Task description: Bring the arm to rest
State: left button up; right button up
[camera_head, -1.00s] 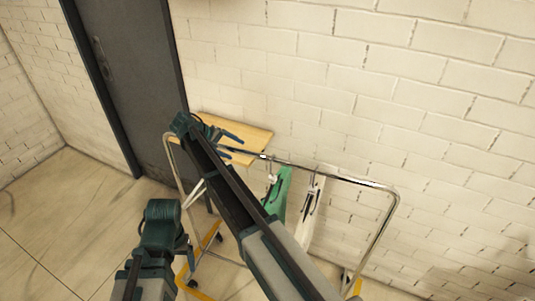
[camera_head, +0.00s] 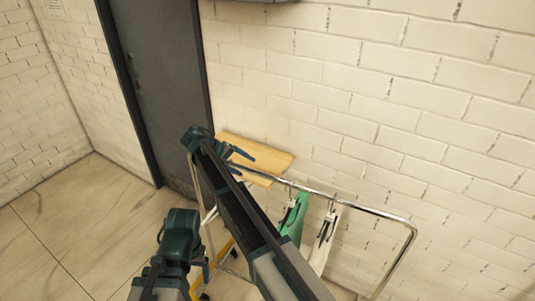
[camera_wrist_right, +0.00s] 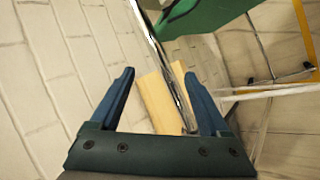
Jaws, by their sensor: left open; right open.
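My right arm reaches across the head view from the bottom. Its gripper (camera_head: 241,159) is at the left end of a chrome garment rail (camera_head: 345,201), in front of a wooden board (camera_head: 270,155). In the right wrist view the gripper (camera_wrist_right: 160,85) has its two blue fingers spread and holds nothing. The rail (camera_wrist_right: 165,60) and the board (camera_wrist_right: 157,100) show between and beyond the fingers. My left gripper (camera_head: 204,266) is low at the left, bent down and partly hidden by its own wrist. I see nothing held in it.
A green garment (camera_head: 292,222) and a white garment (camera_head: 323,243) hang on the rail. The green garment (camera_wrist_right: 200,17) is close ahead in the wrist view. A white brick wall (camera_head: 400,130) stands behind the rack. A grey door (camera_head: 165,90) is at the left. The floor at left is clear.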

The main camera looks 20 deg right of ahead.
jog(key=s+a+f+n+y+b, duration=0.1)
jog(key=s+a+f+y+b, duration=0.1)
jog(key=s+f, duration=0.4)
jog(key=s+a+f+n+y+b, duration=0.1)
jog(key=s+a+f+y+b, duration=0.2)
jog(key=s, duration=1.3)
jog(key=s+a+f+n+y+b, duration=0.1)
jog(key=s+a+f+y+b, duration=0.1)
jog(key=s+a+f+b, duration=0.4)
jog(key=s+f+b, duration=0.3)
jog(key=s+f, duration=0.2)
jog(key=shift+s+a+g+y, duration=0.15)
jog(key=shift+s+g+y, duration=0.15)
jog(key=shift+s, duration=0.05)
jog(key=shift+f, duration=0.1)
